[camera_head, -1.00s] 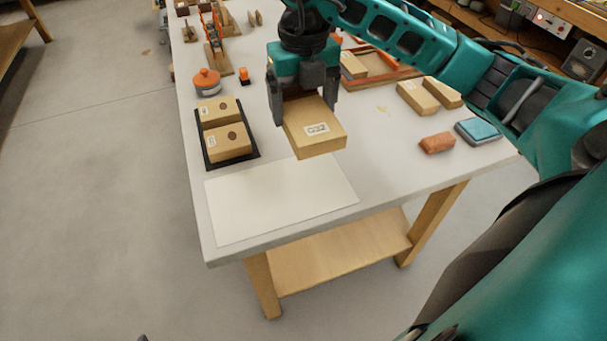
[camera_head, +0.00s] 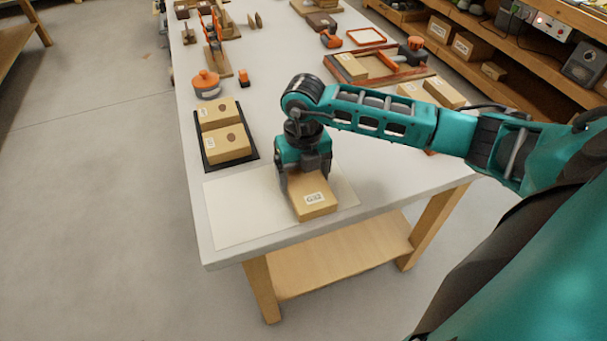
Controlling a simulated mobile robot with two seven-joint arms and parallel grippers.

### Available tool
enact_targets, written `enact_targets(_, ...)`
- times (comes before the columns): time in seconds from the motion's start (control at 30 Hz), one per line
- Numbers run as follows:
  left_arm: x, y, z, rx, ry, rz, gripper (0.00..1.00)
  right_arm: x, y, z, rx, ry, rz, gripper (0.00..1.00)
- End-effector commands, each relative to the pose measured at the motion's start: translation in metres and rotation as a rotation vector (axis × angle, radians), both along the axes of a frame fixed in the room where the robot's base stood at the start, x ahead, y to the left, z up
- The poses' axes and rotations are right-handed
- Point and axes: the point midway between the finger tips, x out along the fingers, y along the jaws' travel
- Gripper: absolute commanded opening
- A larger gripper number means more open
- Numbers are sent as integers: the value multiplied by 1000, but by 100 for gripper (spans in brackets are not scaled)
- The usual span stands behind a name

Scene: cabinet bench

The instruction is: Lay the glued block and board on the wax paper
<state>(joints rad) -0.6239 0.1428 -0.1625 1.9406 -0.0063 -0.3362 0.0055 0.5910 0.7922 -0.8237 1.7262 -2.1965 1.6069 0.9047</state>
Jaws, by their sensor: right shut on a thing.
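The wax paper (camera_head: 238,215) is a white sheet flat on the near left end of the bench. My right gripper (camera_head: 305,183) points down over the right part of the paper. It is shut on a tan wooden block (camera_head: 313,203) with a white label. The block is over the right side of the paper, low and close to it; I cannot tell whether it touches. The board joined to the block cannot be made out separately. My left gripper is not in view.
A black tray (camera_head: 252,152) with two tan blocks stands just behind the paper. An orange-lidded pot (camera_head: 206,84) and a small orange item (camera_head: 244,78) stand farther back. A reddish wooden frame (camera_head: 400,72) and light blocks (camera_head: 445,92) lie at the back right.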

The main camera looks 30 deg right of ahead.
Motion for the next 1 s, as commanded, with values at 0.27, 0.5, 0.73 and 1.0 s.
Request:
enact_targets(0.27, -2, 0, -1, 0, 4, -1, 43, 1, 0, -2, 0, -3, 1, 47)
enact_targets(0.5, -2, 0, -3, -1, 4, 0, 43, 0, 0, -5, 0, -1, 0, 98)
enact_targets(0.73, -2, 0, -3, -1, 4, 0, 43, 0, 0, -4, 0, -1, 0, 100)
enact_targets(1.0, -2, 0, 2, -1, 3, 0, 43, 1, 0, 25, 0, -5, 0, 100)
